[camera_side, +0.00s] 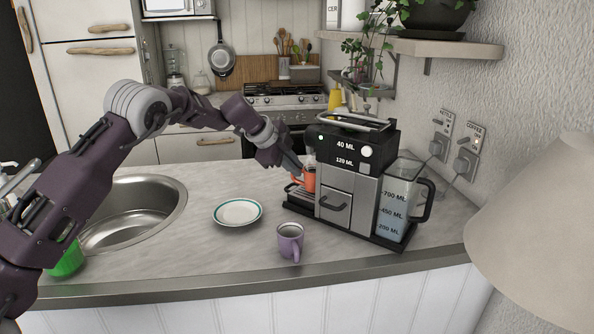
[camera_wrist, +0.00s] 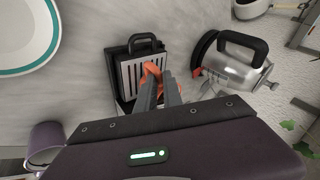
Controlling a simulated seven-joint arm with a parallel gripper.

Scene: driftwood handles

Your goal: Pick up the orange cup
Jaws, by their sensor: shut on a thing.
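The orange cup (camera_side: 309,179) is at the coffee machine (camera_side: 358,170), over its drip tray (camera_side: 298,195) on the left side. My gripper (camera_side: 295,170) reaches it from the left and is shut on it. In the wrist view the orange cup (camera_wrist: 152,71) shows between and beyond my gripper's fingers (camera_wrist: 160,88), over the slatted drip tray (camera_wrist: 130,75). The fingers hide part of the cup. I cannot tell whether the cup touches the tray.
A lilac mug (camera_side: 290,243) and a white plate with a teal rim (camera_side: 237,213) stand on the counter in front. A glass water jug (camera_side: 400,200) is right of the machine. A metal sink (camera_side: 130,210) lies left. A shelf (camera_side: 440,46) is above right.

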